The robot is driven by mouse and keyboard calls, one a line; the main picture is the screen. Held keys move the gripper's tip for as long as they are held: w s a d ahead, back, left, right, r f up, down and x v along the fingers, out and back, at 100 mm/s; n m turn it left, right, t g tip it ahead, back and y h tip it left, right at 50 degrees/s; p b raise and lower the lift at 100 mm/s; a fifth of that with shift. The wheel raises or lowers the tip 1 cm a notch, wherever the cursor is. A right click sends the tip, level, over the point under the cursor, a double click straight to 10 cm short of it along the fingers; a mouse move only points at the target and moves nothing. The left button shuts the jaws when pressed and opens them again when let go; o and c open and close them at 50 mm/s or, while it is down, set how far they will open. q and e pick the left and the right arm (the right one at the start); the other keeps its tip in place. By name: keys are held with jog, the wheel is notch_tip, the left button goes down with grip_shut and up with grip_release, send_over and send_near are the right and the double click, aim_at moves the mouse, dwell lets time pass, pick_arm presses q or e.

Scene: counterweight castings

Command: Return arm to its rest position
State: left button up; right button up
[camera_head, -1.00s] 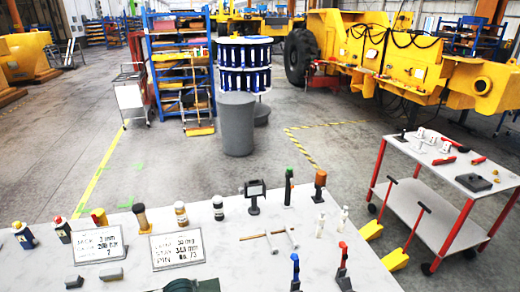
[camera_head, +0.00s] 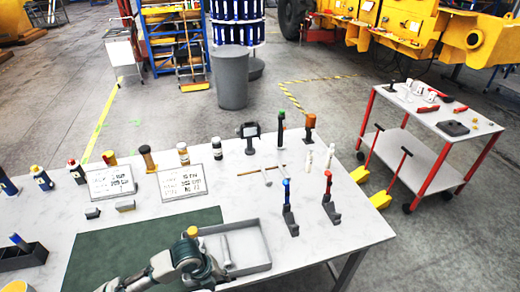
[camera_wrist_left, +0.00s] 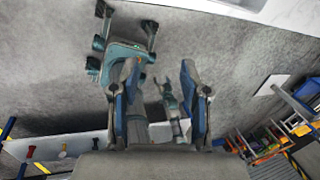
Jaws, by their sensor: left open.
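My left arm (camera_head: 172,266) comes in at the bottom of the head view, low over the green mat and the near side of the grey tray. Its jaws are hard to make out there. In the left wrist view my left gripper (camera_wrist_left: 160,72) is open, with its two dark-and-blue fingers apart and nothing between them. Behind the fingers, parts of a teal and grey machine body show over the concrete floor. I cannot clearly see a right gripper in either view.
The grey tray (camera_head: 266,262) holds a light cylindrical part (camera_head: 226,250). The green mat (camera_head: 100,252) lies beside it. Two tools, blue-topped (camera_head: 288,207) and red-topped (camera_head: 329,200), stand to the right. Bottles and signs line the back. A red-legged cart (camera_head: 440,115) stands apart.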

pick_arm(q)
jog(key=s+d+f+n+t+h, duration=0.2)
jog(key=s+d+f+n, duration=0.35)
jog(key=n, duration=0.85)
jog(key=s+a+f+n+y, duration=0.3)
jog(key=s+a+f+n, duration=0.1)
jog(key=s+a+n, duration=0.3)
jog(key=s+a+f+n+y, duration=0.2)
jog(key=s+a+f+n, duration=0.3)
jog(key=a+n, duration=0.3)
notch_tip(320, 180, down, 25)
jog(key=s+d+g, duration=0.1)
jog(key=s+a+f+g, duration=0.1)
jog(key=s+a+f, duration=0.2)
jog(key=s+f, duration=1.3)
jog(key=shift+s+f, duration=0.4)
jog(key=shift+s, duration=0.6)
pick_arm(e)
jog(key=shift+s+d, duration=0.15)
